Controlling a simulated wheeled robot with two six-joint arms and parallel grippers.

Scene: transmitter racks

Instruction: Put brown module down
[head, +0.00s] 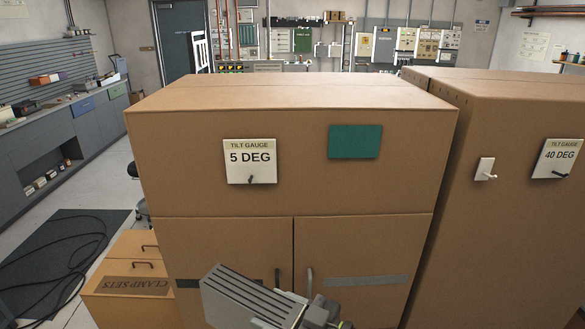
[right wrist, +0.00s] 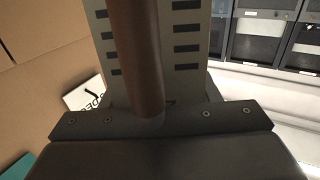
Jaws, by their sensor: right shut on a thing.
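The module (head: 245,298) is at the bottom of the head view, in front of the large brown cabinet. Its visible face there is grey with long dark slots, and it is tilted. In the right wrist view a brown bar (right wrist: 135,55) runs up in front of its grey slotted body (right wrist: 187,75). My right gripper (head: 312,314) is shut on the module at its lower right end. The fingertips and the exact grip are hidden. My left gripper is not in view.
The brown cabinet (head: 210,130) fills the middle, with a 5 DEG gauge (head: 250,161) and a green plate (head: 354,142). A second cabinet (head: 500,220) stands at right. A CLAMP SETS drawer box (head: 135,284) is at lower left, near a dark mat with cables (head: 60,255).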

